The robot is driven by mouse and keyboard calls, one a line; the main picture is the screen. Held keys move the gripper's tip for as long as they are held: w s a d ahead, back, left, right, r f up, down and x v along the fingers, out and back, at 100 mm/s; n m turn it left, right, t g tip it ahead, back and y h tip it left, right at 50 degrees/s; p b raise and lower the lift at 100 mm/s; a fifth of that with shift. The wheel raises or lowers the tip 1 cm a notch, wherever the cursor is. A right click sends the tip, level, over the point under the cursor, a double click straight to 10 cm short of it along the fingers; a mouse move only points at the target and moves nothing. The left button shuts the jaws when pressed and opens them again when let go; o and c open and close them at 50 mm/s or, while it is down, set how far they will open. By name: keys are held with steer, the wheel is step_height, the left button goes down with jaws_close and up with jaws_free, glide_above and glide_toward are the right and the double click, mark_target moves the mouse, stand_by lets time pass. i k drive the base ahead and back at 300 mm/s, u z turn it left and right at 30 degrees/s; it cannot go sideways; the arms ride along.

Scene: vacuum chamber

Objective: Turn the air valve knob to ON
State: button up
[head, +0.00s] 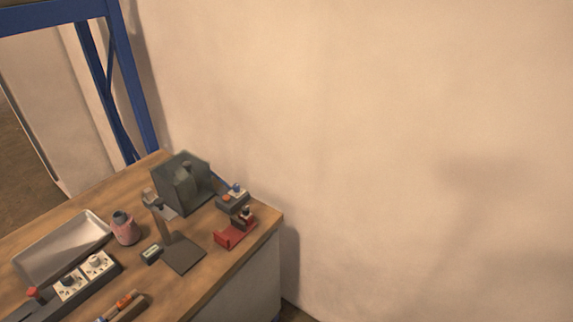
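A small blue knob (236,187) sits on a pale plate at the top of a small device near the back right corner of the wooden table. I cannot be sure that this is the air valve knob, and its ON mark and turn angle are too small to read. An orange-red button (226,198) is just left of and below it. A grey see-through box (183,182), likely the vacuum chamber, stands behind and left, with a dark bottle-like shape inside. My gripper does not show.
The wooden table (208,278) holds a grey stand (184,254), a small display (151,254), a pink bottle (125,230), a metal tray (62,248), and a power strip (113,271) with white sockets. A blue frame (126,75) rises behind. A bare wall (390,130) fills the right.

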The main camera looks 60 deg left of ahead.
mark_target(235, 187)
steer(key=u, duration=2.65)
steer(key=i, duration=1)
steer(key=z, duration=0.05)
